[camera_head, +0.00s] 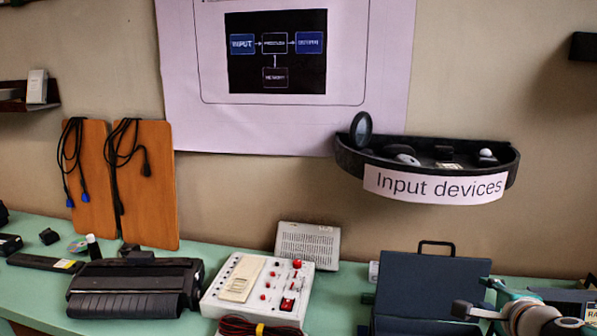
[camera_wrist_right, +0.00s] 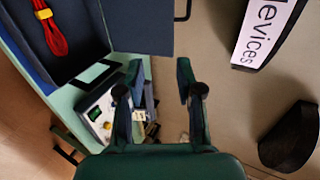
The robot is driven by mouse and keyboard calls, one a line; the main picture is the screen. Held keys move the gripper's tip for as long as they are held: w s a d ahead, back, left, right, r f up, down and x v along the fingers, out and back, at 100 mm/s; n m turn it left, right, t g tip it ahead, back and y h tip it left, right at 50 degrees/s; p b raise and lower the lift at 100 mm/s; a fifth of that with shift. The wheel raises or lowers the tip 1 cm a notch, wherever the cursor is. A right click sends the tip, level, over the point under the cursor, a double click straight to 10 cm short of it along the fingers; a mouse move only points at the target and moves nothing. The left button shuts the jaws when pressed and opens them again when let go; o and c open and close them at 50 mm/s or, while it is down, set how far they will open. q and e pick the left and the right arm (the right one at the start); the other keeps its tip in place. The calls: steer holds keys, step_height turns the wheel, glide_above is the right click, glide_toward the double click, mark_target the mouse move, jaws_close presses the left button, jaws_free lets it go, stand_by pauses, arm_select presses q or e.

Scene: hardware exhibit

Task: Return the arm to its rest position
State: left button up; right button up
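My right arm comes in at the lower right of the head view. Its gripper (camera_head: 476,297) is in front of the right side of a dark blue case (camera_head: 425,275). In the right wrist view the fingers of this gripper (camera_wrist_right: 161,80) stand apart with nothing held between them. The raised lid of the dark blue case (camera_wrist_right: 140,22) shows beyond the fingers at the top. A red cable with a yellow tie (camera_wrist_right: 52,30) lies inside the case. My left gripper is in neither view.
The green table holds a white control box (camera_head: 262,290), a black printer-like device (camera_head: 135,287) and a grey box (camera_head: 308,243). Two brown boards (camera_head: 145,190) lean on the wall. A black "Input devices" shelf (camera_head: 350,160) juts out above the case.

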steer(key=s+a+f+n+g+y, duration=0.1)
steer(key=a+f+n+g, duration=0.15)
steer(key=f, duration=0.65)
steer(key=s+a+f+n+g+y, duration=0.15)
steer(key=a+f, duration=0.25)
steer(key=f, duration=0.6)
steer(key=s+a+f+n+g+y, duration=0.15)
steer(key=a+f, duration=0.25)
steer(key=f, duration=0.5)
steer(key=s+a+f+n+g+y, duration=0.1)
steer(key=s+a+f+n+g, duration=0.2)
steer(key=s+a+f+n, duration=0.3)
steer(key=s+a+f+n+g+y, duration=0.1)
steer(key=s+a+f+n+g, duration=0.2)
steer(key=s, duration=1.1)
steer(key=a+f+n, duration=0.3)
steer(key=a+f, duration=0.1)
steer(key=f, duration=0.2)
steer(key=shift+f+n+y, duration=0.25)
steer(key=shift+n+y, duration=0.05)
steer(key=shift+n, duration=0.05)
